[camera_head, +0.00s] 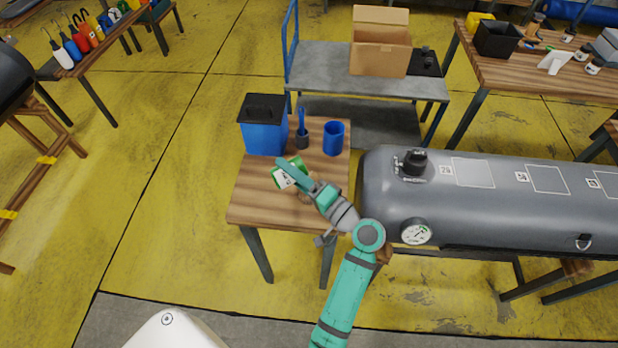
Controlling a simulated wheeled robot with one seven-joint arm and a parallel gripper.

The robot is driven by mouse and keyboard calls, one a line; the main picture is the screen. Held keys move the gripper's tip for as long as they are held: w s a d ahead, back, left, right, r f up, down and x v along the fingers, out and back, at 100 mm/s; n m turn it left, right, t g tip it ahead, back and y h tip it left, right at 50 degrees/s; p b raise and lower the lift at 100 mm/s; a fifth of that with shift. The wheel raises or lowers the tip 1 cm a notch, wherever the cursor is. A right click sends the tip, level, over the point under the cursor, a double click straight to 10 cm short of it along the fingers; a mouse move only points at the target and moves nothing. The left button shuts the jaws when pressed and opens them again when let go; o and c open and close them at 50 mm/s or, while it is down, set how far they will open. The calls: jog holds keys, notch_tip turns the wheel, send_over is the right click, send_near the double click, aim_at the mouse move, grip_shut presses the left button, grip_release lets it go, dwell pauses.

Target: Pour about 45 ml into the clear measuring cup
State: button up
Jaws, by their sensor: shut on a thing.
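My gripper (291,169) is shut on a green-and-white container (281,180). It holds the container tilted over the small wooden table (252,205); I cannot tell whether the container touches the tabletop. I cannot make out the clear measuring cup with certainty; my gripper and wrist cover part of the tabletop. No liquid stream can be seen.
A blue bin with a black lid (263,137), a dark holder with a blue tool (302,139) and a blue cup (333,138) stand at the table's back. The table's front left is clear.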

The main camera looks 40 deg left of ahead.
jog(key=shift+f+m, duration=0.15)
jog(key=shift+m, duration=0.25)
jog(key=shift+w+r+m+y, duration=0.2)
jog(key=shift+m+y, duration=0.1)
jog(key=shift+m, duration=0.2)
dwell(0.5)
jog(key=shift+s+f+n, duration=0.15)
jog(key=shift+n, duration=0.55)
jog(key=shift+s+r+n+h, duration=0.2)
jog(key=shift+r+n+h, duration=0.3)
jog(key=shift+n, duration=0.4)
jog(key=shift+s+f+n+h, duration=0.1)
jog(key=shift+f+n+h, duration=0.3)
jog(key=shift+f+n, duration=0.15)
jog(key=shift+a, duration=0.1)
